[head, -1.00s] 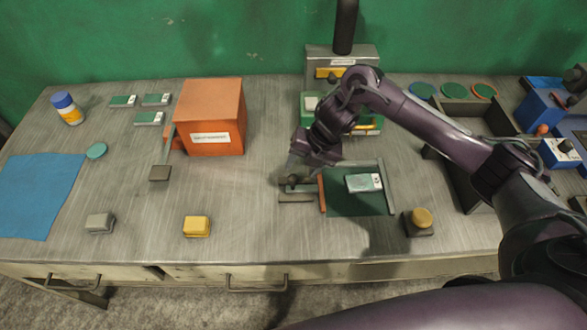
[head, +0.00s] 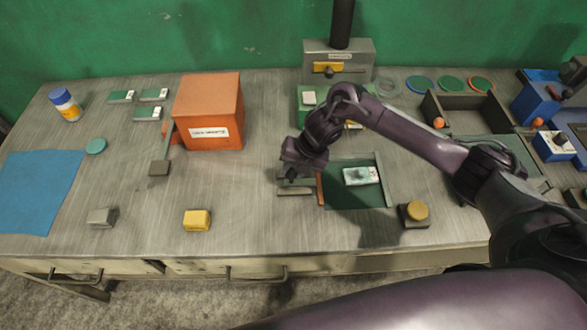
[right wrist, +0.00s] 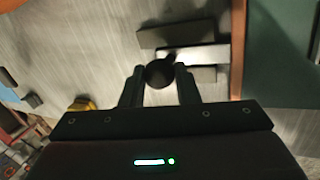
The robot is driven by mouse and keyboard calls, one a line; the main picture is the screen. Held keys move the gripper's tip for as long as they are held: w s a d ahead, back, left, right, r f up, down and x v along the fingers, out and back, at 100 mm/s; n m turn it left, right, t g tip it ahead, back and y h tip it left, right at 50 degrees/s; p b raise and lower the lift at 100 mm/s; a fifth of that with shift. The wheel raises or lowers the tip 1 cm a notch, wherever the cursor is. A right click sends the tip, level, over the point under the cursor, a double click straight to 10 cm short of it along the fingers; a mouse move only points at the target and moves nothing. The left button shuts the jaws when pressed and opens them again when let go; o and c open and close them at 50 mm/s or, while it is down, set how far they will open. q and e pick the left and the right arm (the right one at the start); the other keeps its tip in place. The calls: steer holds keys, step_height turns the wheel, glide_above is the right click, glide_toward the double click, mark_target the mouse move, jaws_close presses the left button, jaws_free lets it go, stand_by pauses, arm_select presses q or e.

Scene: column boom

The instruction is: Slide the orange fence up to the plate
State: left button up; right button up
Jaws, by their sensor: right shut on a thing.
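The orange fence (head: 320,188) is a thin upright strip along the left edge of a dark green bed (head: 355,198). It also shows in the right wrist view (right wrist: 238,48). The plate (head: 361,176), pale green with a white label, lies on the bed. A bare green gap separates it from the fence. My right gripper (head: 291,174) is just left of the fence. In the right wrist view, its fingers (right wrist: 160,80) are shut on a dark round knob (right wrist: 160,72) by grey bars (right wrist: 195,53) beside the fence. My left gripper is out of view.
A grey rail (head: 383,180) borders the bed's right side. A yellow-topped button (head: 416,211) stands at its lower right. An orange box (head: 208,110) and a yellow block (head: 197,220) are further left. The bench between the yellow block and the bed is clear.

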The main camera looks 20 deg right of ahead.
jaws_close()
steer(key=b, duration=0.1)
glide_above(319, 181)
steer(key=shift+d, duration=0.1)
steer(key=o, duration=0.9)
jaws_free()
steer(key=shift+r, duration=0.3)
steer(key=b+v, duration=0.2)
steer(key=v, duration=0.5)
steer(key=shift+r, duration=0.1)
